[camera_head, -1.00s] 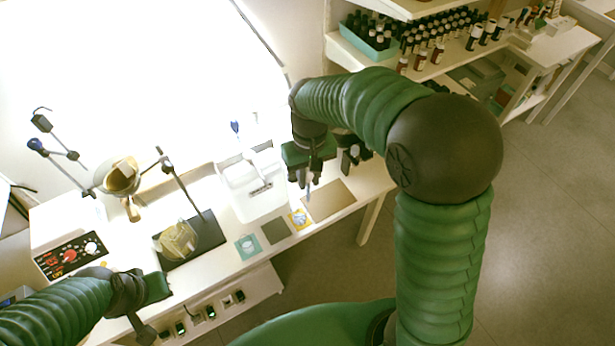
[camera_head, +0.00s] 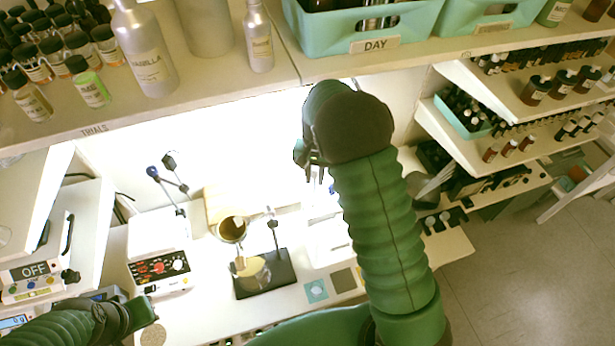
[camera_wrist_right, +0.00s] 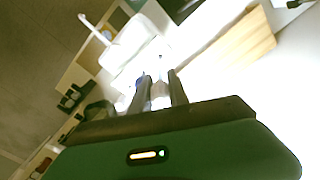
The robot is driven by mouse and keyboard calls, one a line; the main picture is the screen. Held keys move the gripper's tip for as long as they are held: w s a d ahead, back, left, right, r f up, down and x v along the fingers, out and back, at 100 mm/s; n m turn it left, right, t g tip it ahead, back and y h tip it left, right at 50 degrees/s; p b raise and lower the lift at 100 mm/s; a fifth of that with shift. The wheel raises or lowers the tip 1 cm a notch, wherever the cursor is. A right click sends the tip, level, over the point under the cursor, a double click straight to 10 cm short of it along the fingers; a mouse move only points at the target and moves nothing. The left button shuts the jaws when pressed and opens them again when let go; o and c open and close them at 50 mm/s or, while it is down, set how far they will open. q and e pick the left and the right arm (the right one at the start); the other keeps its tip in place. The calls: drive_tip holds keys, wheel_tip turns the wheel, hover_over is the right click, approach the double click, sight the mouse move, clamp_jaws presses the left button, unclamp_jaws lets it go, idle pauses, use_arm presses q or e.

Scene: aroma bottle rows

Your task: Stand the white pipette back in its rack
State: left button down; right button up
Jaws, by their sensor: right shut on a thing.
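My right gripper (camera_head: 318,176) is raised over the back of the bench, partly hidden behind my own arm. In the right wrist view its fingers (camera_wrist_right: 160,92) are shut on the white pipette (camera_wrist_right: 160,90). The pipette is pale and washed out by glare; its far end is hard to make out. A small blue part (camera_wrist_right: 139,82) shows beside the left finger; I cannot tell what it belongs to. I cannot make out the pipette rack for sure in either view. My left gripper (camera_head: 148,312) is low at the left; its fingers are not clear.
A ring stand on a black base (camera_head: 264,275) with an amber vessel (camera_head: 232,229) stands left of my right arm. A white control box (camera_head: 160,270) is further left. A shelf (camera_head: 200,100) with bottles and teal bins (camera_head: 365,30) overhangs the bench. Teal and grey squares lie in front.

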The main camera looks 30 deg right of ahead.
drive_tip(key=shift+s+a, duration=0.1)
drive_tip(key=shift+s, duration=0.2)
drive_tip(key=shift+w+a, duration=0.1)
drive_tip(key=shift+w+a+f, duration=0.1)
drive_tip(key=shift+w+f, duration=0.15)
drive_tip(key=shift+f, duration=0.05)
drive_tip(key=shift+w+f+b, duration=0.2)
drive_tip(key=shift+f+b, duration=0.25)
drive_tip(key=shift+f, duration=0.25)
use_arm(q)
drive_tip(key=shift+s+b+x, duration=0.25)
drive_tip(key=shift+b+x, duration=0.4)
drive_tip(key=shift+x, duration=0.4)
use_arm(e)
drive_tip(key=shift+s+d+f, duration=0.1)
drive_tip(key=shift+s+f, duration=0.05)
drive_tip(key=shift+f, duration=0.4)
drive_tip(key=shift+s+d+f, duration=0.1)
drive_tip(key=shift+f, duration=0.4)
use_arm(q)
drive_tip(key=shift+w+a+f, duration=0.1)
drive_tip(key=shift+a+f, duration=0.05)
use_arm(e)
drive_tip(key=shift+a, duration=0.15)
drive_tip(key=shift+s+f, duration=0.15)
drive_tip(key=shift+f, duration=0.05)
